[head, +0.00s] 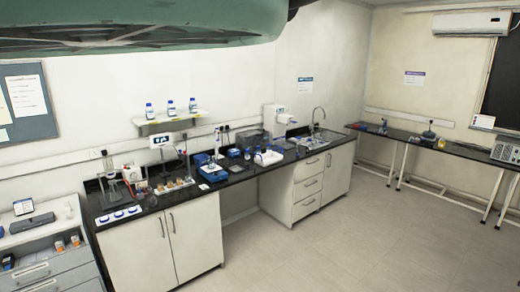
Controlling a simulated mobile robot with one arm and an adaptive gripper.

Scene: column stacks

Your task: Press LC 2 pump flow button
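No button labelled LC 2 pump flow can be made out at this distance. On the left end of the black-topped bench (240,172), a row of small white-and-blue pieces (119,214) lies near the front edge. I cannot tell whether they are buttons. Behind them stands glassware on a stand (110,176). A small sign or display with dark marks (161,141) stands at the back, its text too small to read. My gripper is not in view.
Open floor (290,245) lies in front of the bench. A grey drawer unit (50,275) stands at the lower left. White cabinets (165,245) sit under the bench. A wall shelf (171,119) holds three bottles. Another bench (460,150) runs along the right wall.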

